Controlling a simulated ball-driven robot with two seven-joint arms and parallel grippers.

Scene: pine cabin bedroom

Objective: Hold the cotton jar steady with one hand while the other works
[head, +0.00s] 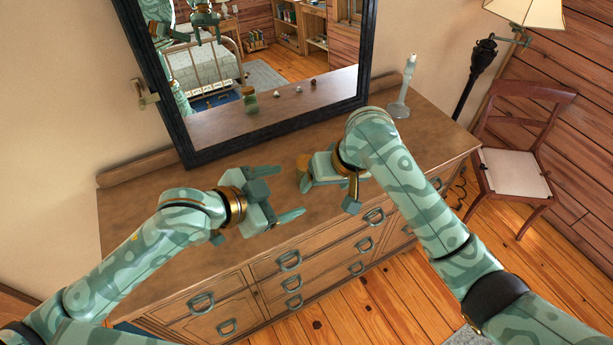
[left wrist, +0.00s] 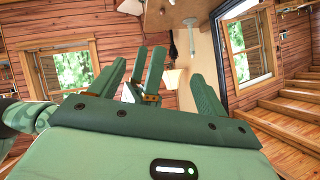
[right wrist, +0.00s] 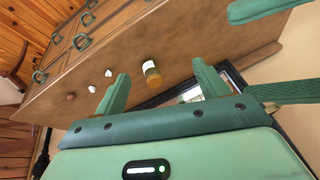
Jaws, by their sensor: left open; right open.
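The cotton jar shows in the right wrist view (right wrist: 152,75) as a small container with an amber part and a pale band, on the brown dresser top. In the head view only an amber bit of the jar (head: 303,162) shows beside my right gripper, which hides the rest. My right gripper (head: 328,195) is open; in its wrist view the jar lies beyond and between the fingers, apart from them. My left gripper (head: 280,193) is open and empty over the dresser front, facing the right one. The right gripper's fingers also show in the left wrist view (left wrist: 150,75).
The dresser (head: 165,172) carries a dark-framed mirror (head: 180,140) at its back and a pale candlestick (head: 402,98) at its right end. Small white and brown pieces (right wrist: 92,87) lie near the jar. A chair (head: 515,165) stands to the right. The left dresser top is clear.

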